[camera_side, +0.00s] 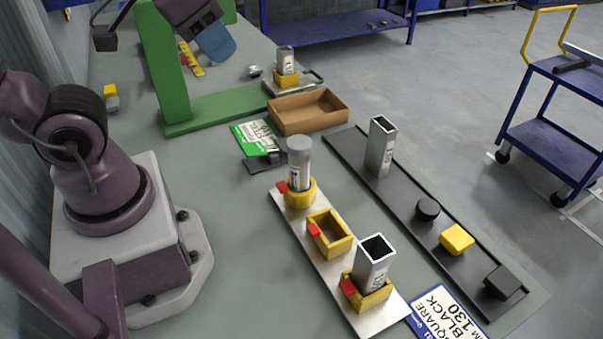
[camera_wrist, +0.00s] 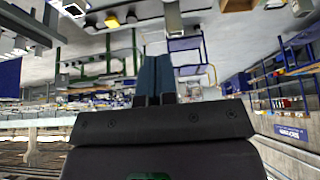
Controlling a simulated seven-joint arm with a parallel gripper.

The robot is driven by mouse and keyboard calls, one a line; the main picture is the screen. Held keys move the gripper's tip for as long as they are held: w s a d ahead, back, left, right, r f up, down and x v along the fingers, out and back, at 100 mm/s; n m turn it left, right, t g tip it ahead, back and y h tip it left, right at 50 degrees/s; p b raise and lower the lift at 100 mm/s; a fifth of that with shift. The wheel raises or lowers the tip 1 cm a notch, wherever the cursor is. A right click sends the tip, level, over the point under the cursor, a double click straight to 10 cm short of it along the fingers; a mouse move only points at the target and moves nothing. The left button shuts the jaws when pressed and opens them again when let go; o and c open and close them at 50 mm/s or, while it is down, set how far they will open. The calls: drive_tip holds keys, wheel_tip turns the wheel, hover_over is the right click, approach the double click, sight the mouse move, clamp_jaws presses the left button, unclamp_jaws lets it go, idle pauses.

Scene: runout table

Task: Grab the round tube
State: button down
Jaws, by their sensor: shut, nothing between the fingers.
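The round tube (camera_side: 299,165) is grey with a darker grey top and a white label. In the side view it stands upright in a yellow holder (camera_side: 301,194) at the far end of a silver plate (camera_side: 327,262). My gripper (camera_side: 218,46) is at the top of the side view, above the table beside the green frame and well apart from the tube. In the wrist view my gripper's blue fingers (camera_wrist: 157,66) are together with nothing between them. I cannot pick out the round tube with certainty in the wrist view.
An empty yellow holder (camera_side: 331,235) and a square tube (camera_side: 373,262) in another holder share the plate. A dark rail (camera_side: 405,205) carries another square tube (camera_side: 380,145) and several caps. A cardboard box (camera_side: 306,111) and a green frame (camera_side: 160,65) stand behind.

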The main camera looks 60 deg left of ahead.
idle(0.4)
drive_tip(key=c, duration=0.5)
unclamp_jaws()
